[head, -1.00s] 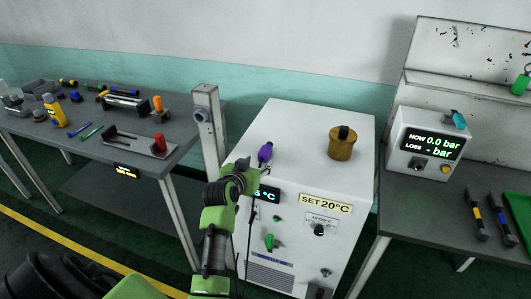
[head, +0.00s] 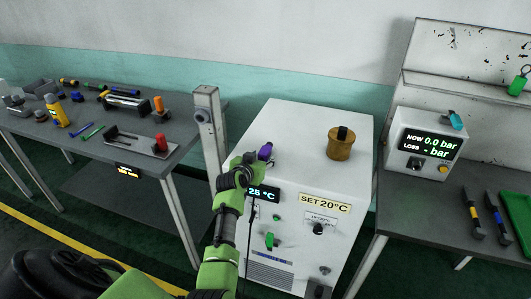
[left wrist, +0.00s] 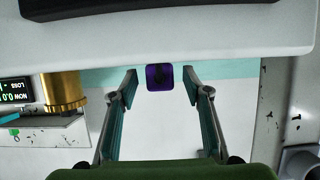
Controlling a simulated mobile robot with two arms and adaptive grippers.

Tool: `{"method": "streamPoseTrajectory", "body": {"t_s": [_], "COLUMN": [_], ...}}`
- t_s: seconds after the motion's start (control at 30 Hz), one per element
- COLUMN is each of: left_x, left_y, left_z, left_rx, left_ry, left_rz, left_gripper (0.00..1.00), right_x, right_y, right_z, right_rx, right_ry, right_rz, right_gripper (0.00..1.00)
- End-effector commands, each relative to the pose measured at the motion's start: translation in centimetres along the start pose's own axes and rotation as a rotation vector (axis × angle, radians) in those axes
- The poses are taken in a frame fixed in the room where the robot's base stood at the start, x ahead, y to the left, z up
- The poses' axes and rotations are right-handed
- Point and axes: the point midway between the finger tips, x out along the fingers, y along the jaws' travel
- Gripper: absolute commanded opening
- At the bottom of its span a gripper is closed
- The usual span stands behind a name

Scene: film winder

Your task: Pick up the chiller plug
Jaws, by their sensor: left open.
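A purple plug (head: 265,151) with a dark centre is at the left front of the white chiller's top (head: 300,125). In the left wrist view the purple plug (left wrist: 160,77) shows between the two fingertips, with a gap on each side. My left gripper (left wrist: 160,86) is open around it and does not visibly touch it. In the head view my left gripper (head: 263,160) is right by the plug and hides its lower part. My right gripper is in neither view.
A brass cylinder (head: 340,146) with a black top stands on the chiller. A grey post (head: 209,130) stands just left of it. The left table (head: 75,140) holds tools and bottles. A pressure-display box (head: 427,142) stands on the right bench.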

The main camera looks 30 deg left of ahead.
Motion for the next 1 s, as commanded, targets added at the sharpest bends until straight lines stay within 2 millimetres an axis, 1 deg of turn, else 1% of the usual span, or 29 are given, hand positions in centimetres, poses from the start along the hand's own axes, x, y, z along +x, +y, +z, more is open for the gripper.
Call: {"method": "streamPoseTrajectory", "body": {"t_s": [0.07, 0.17, 0.2, 0.23, 0.27, 0.6, 0.77, 0.87, 0.97, 1.0], "left_x": [0.0, 0.0, 0.0, 0.0, 0.0, -0.1, -0.5, -1.0, -3.0, -3.9], "left_y": [0.0, 0.0, 0.0, 0.0, 0.0, 0.0, 0.0, 0.0, 0.5, 0.7], "left_z": [0.0, 0.0, 0.0, 0.0, 0.0, -0.2, -1.2, -2.8, -3.9, -4.4], "left_rx": [0.000, 0.000, 0.000, 0.000, 0.000, 0.001, 0.001, 0.003, 0.001, 0.001], "left_ry": [0.000, 0.000, 0.000, 0.000, 0.000, 0.001, 0.005, 0.009, 0.005, 0.006], "left_rz": [0.000, 0.000, 0.000, 0.000, 0.000, 0.000, 0.000, -0.001, 0.000, -0.001], "left_gripper": [0.44, 0.21, 0.11, 0.03, 0.01, 0.00, 0.00, 0.00, 0.00, 0.00], "right_x": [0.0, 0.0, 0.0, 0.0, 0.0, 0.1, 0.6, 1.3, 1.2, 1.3], "right_y": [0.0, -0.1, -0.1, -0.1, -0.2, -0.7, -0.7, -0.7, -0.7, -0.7], "right_z": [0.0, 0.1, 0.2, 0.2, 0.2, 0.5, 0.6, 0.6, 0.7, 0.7], "right_rx": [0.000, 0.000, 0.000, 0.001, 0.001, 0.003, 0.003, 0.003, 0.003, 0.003], "right_ry": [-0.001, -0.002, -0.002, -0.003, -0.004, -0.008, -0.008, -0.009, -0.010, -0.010], "right_rz": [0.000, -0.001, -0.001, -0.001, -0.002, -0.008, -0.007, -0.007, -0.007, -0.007], "right_gripper": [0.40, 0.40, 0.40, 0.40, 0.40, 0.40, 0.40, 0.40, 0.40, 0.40]}}
